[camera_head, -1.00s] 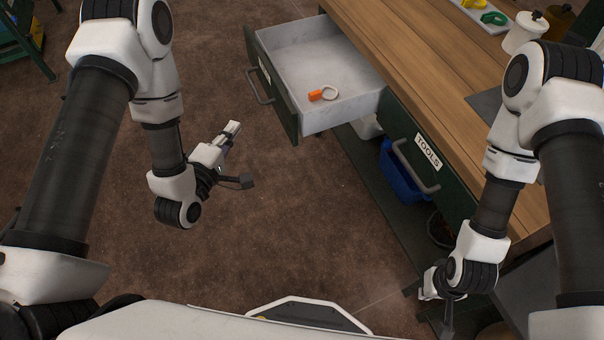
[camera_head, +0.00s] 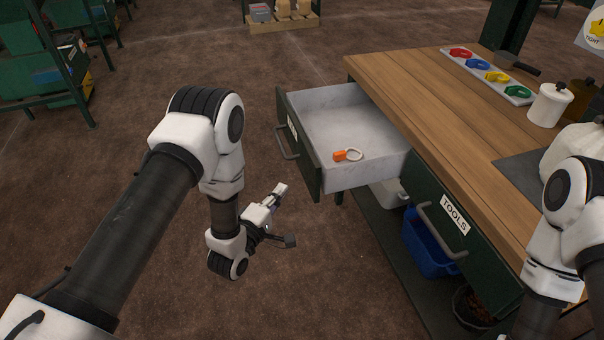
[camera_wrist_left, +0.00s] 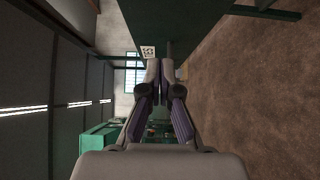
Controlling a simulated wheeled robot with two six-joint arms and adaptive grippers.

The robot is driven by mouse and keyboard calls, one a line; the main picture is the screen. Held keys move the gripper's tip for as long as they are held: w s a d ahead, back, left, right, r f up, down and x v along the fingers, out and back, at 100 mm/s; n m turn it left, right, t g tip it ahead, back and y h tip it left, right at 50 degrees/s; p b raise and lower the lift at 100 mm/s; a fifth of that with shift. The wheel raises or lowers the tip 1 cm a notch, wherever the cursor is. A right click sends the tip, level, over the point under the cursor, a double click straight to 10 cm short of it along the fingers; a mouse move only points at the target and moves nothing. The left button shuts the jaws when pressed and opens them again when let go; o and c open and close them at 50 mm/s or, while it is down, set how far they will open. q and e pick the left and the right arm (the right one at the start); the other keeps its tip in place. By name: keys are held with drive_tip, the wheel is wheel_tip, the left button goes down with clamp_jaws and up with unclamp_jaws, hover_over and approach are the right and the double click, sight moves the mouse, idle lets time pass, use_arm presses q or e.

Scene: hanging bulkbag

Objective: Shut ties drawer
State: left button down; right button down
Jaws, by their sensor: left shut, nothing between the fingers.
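The ties drawer (camera_head: 352,128) is pulled out of the left end of the workbench. Its front is dark green with a grey handle (camera_head: 285,143) and a white label that is too oblique to read. An orange and white ring-shaped item (camera_head: 347,155) lies inside it. My left gripper (camera_head: 280,190) is shut and empty, in front of the drawer front and apart from it. My right gripper is out of view.
The TOOLS drawer (camera_head: 466,228) beside it is shut. A blue bin (camera_head: 428,245) sits below. The brown floor left of the drawer is clear.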

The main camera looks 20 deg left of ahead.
sight(309, 171)
use_arm(q)
drive_tip(key=w+d, duration=0.2)
drive_tip(key=w, duration=0.1)
drive_tip(key=w+d, duration=0.1)
drive_tip(key=w, duration=0.1)
drive_tip(key=shift+w+d, duration=0.1)
drive_tip(key=shift+w, duration=0.15)
drive_tip(key=shift+w+d, duration=0.3)
drive_tip(key=shift+d, duration=0.1)
drive_tip(key=shift+w+d+f, duration=0.1)
